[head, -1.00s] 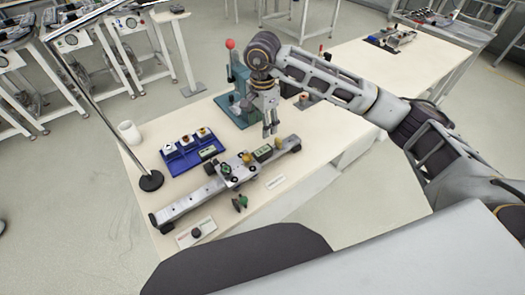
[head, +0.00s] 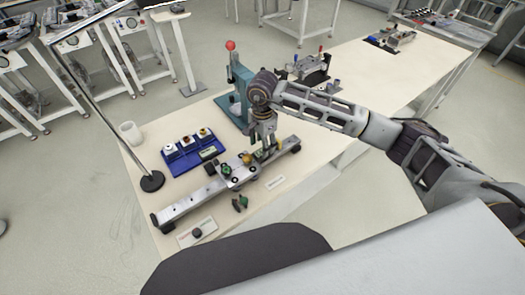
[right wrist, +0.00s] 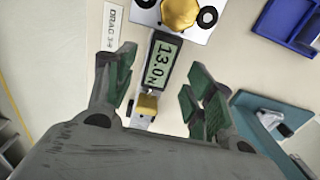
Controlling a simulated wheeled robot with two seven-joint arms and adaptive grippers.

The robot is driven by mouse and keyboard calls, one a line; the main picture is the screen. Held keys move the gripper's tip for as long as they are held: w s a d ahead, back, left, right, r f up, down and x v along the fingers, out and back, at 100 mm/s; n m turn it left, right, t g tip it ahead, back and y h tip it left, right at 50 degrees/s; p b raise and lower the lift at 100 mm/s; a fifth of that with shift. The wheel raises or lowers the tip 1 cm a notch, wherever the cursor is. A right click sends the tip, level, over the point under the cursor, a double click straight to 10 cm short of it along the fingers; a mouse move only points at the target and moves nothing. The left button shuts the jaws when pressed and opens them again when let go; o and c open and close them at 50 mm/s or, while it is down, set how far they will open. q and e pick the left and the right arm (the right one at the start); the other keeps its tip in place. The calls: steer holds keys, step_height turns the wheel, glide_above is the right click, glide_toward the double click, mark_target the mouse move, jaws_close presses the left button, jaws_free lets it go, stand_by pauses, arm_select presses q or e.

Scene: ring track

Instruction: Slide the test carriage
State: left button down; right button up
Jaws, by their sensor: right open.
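A silver rail (head: 186,208) lies across the table. On it sits the carriage (head: 236,178), a pale plate with dark rollers and green parts. In the right wrist view its plate (right wrist: 205,28) shows a brass knob (right wrist: 180,12) and black round rollers. Beside the plate is a gauge (right wrist: 163,62) with a display reading 13.0 N and a smaller brass block (right wrist: 147,104) below it. My right gripper (head: 262,150) is low over the gauge end of the rail. In the wrist view its green-padded fingers (right wrist: 160,80) are apart, on either side of the gauge and block; contact is not visible. My left gripper is out of view.
A blue tray (head: 188,165) with several knobbed blocks stands behind the rail. A teal press (head: 240,88) with a red ball handle stands behind my right gripper. A lamp base (head: 150,181) and white cup (head: 131,133) stand at left. Small dark-green pieces (head: 240,203) lie in front.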

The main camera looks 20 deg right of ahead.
steer(key=shift+f, duration=2.3)
jaws_close()
